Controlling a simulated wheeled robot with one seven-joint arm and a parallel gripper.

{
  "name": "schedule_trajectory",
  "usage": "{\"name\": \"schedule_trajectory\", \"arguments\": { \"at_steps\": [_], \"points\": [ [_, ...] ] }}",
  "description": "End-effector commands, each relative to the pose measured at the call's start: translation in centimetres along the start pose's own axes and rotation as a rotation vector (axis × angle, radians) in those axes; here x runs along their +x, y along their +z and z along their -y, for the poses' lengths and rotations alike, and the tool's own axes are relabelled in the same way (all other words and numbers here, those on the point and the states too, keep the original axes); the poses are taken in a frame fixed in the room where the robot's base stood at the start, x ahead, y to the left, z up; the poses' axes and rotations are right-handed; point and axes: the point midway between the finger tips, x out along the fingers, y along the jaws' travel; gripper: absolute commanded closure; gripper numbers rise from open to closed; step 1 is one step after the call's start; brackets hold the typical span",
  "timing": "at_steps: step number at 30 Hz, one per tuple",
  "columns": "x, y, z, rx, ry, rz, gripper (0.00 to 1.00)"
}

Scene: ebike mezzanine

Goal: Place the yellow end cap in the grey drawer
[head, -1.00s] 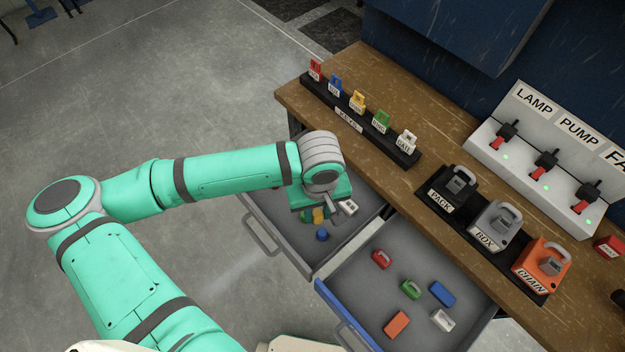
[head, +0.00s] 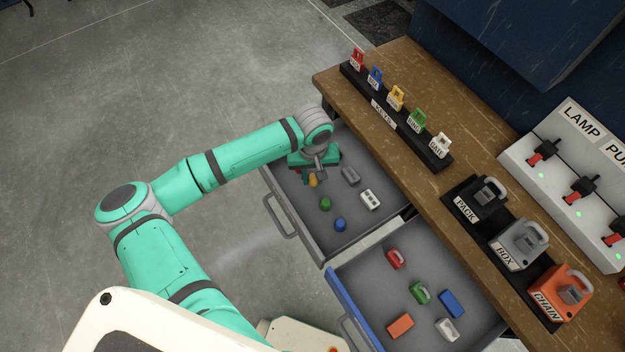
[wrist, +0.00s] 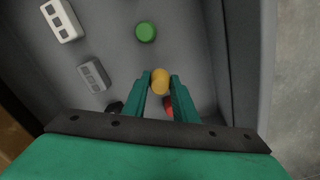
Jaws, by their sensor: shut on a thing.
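The yellow end cap (wrist: 160,82) is between the two fingers of my gripper (wrist: 161,85) in the wrist view. In the head view the yellow end cap (head: 313,180) shows just below my gripper (head: 311,172). The gripper is shut on it, over the far-left part of the grey drawer (head: 292,222), which stands open. I cannot tell whether the cap touches the drawer floor. A green cap (head: 325,204), a blue cap (head: 340,225), a white block (head: 370,199) and a grey block (head: 351,175) lie in this drawer. A red piece (wrist: 169,106) is partly hidden behind a finger.
A blue-fronted drawer (head: 349,303) stands open at the near right, holding several coloured pieces. The wooden bench (head: 412,165) carries a rack of coloured tags (head: 396,120), padlocks labelled PACK, BOX and CHAIN (head: 520,247), and a switch panel (head: 560,180).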

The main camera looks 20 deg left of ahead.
Motion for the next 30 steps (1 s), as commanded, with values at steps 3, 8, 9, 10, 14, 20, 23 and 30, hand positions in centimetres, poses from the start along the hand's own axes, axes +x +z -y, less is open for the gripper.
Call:
{"name": "schedule_trajectory", "arguments": {
  "at_steps": [3,8,9,10,14,20,23,30],
  "points": [
    [1.4,-0.1,0.1,-0.003,0.002,0.004,0.96],
    [3.2,-0.2,0.1,-0.003,0.002,0.001,0.96],
    [3.3,-0.2,0.1,-0.003,0.001,0.0,0.96],
    [3.3,-0.2,0.1,-0.002,0.0,0.0,0.96],
    [3.3,-0.2,0.1,-0.002,0.0,0.0,0.96],
    [3.7,-0.2,0.1,-0.001,0.0,0.0,0.96],
    [3.6,-0.2,0.1,-0.001,0.0,0.0,0.56],
    [3.6,-0.2,0.1,-0.002,0.0,0.0,0.56]
  ]
}}
